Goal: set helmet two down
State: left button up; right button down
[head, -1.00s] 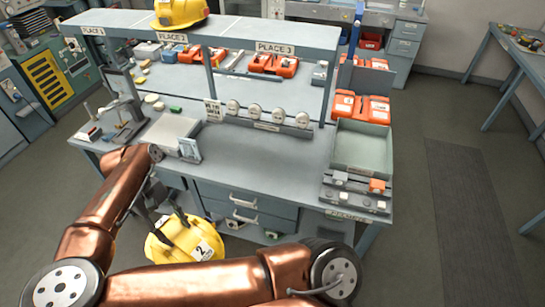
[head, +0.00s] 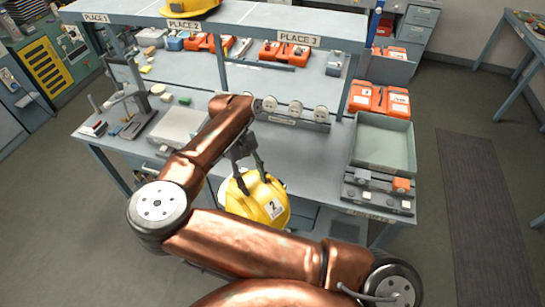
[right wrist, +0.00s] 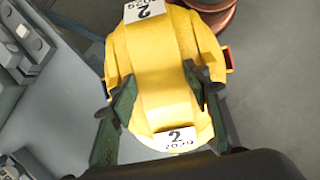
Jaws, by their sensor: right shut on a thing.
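Helmet two is a yellow helmet (head: 262,201) with a white label marked 2, in front of the workbench's front edge in the head view. My right gripper (head: 250,176) is shut on it from above; its lower side is partly hidden by my arm. The right wrist view shows the helmet (right wrist: 160,60) between the two fingers of the gripper (right wrist: 160,88), with "2" labels at two ends. Another yellow helmet (head: 190,8) sits on the top shelf near the PLACE 2 sign (head: 184,25). My left gripper is not in view.
The shelf carries PLACE 1 (head: 96,18) and PLACE 3 (head: 299,40) signs. Orange cases (head: 380,99) and a green-grey tray (head: 384,142) stand at the bench's right. Round white parts (head: 295,108) stand in a row mid-bench. The bench top (head: 300,150) in front of them is clear.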

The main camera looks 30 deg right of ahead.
jog(key=w+d+r+n+t+h+b, duration=0.2)
jog(key=w+d+r+n+t, duration=0.15)
jog(key=d+n, duration=0.7)
jog(key=w+d+r+n+t+h+b, duration=0.1)
jog(key=w+d+r+n+t+b, duration=0.15)
jog(key=w+d+n+t, duration=0.75)
jog(key=w+f+n+g, duration=0.4)
jog(key=w+f+g, duration=0.2)
jog(key=w+f, duration=0.3)
notch_tip(320, 180, down, 4)
jog(key=shift+a+f+b, duration=0.2)
jog(key=shift+a+b, duration=0.25)
jog(key=shift+f, duration=0.1)
jog(key=c, duration=1)
grip_release()
jog(key=shift+c, duration=0.2)
